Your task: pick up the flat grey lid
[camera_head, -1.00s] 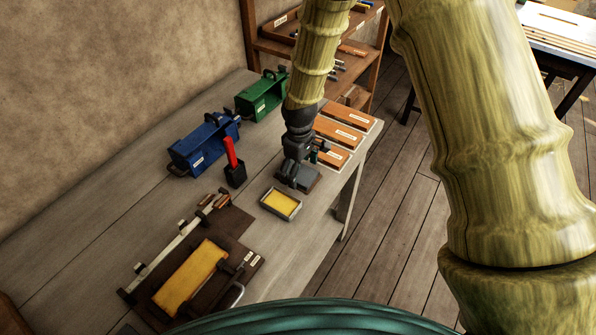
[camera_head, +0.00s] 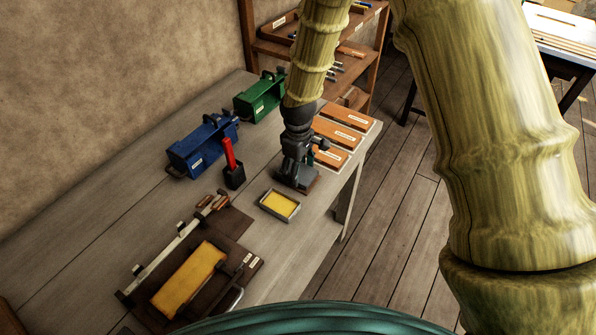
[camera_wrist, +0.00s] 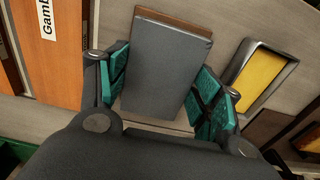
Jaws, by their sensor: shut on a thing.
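The flat grey lid (camera_wrist: 160,65) fills the middle of the wrist view. It is a dark grey rectangular plate with a brown edge or layer showing at its far end. My gripper (camera_wrist: 170,85) has its teal finger pads on either side of the lid and is shut on it. In the head view my gripper (camera_head: 296,180) points down at the table near its right edge. Only a small part of the lid (camera_head: 311,185) shows there, beside the fingers. I cannot tell whether the lid is clear of the table.
A black holder with a red handle (camera_head: 234,178), a blue box (camera_head: 203,150) and a green box (camera_head: 262,97) stand farther left.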

